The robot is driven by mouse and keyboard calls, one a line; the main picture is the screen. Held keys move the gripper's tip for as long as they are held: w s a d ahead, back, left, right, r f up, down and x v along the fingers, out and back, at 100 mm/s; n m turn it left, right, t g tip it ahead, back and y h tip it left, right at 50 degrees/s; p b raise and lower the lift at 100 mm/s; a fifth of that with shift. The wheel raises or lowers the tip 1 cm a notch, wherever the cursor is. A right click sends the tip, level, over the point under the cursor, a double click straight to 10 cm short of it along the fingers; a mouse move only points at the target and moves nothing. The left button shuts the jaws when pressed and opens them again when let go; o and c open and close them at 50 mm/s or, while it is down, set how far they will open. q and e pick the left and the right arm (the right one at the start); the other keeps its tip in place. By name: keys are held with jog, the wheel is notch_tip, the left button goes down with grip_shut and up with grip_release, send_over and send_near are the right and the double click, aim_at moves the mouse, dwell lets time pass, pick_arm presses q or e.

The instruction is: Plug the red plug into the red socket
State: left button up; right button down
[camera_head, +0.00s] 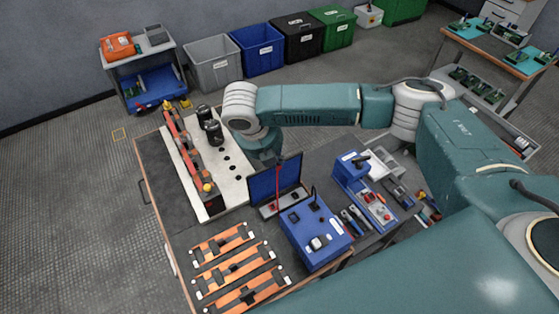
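A thin red cable (277,187) hangs in front of a blue panel (263,187) that stands upright at the middle of the workbench. Its lower end is near a light base with small red and dark parts; I cannot make out the red plug or tell which part is the red socket. My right arm reaches in from the right, and its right gripper (270,160) is above and behind the panel, close to the cable's upper end. Its fingers are too small and dark to show whether they hold anything. My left gripper is not in view.
A pale board (230,180) with black cylinders (213,132) and a red-orange bar lies left of the panel. Orange strips (232,270) lie at the front left. A blue box (315,238) and a blue tool holder (362,193) stand to the right. Bins line the wall.

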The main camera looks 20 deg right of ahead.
jog(key=shift+w+a+r, duration=0.1)
jog(key=shift+w+a, duration=0.1)
jog(key=shift+w, duration=0.4)
jog(key=shift+w+a+p, duration=0.1)
jog(key=shift+a+p, duration=0.25)
jog(key=shift+a, duration=0.3)
dwell(0.4)
jog(key=shift+f+b, duration=5.6)
jog(key=shift+f, duration=6.2)
jog(key=shift+p, duration=0.35)
jog(key=shift+f+n, duration=0.3)
jog(key=shift+f, duration=0.15)
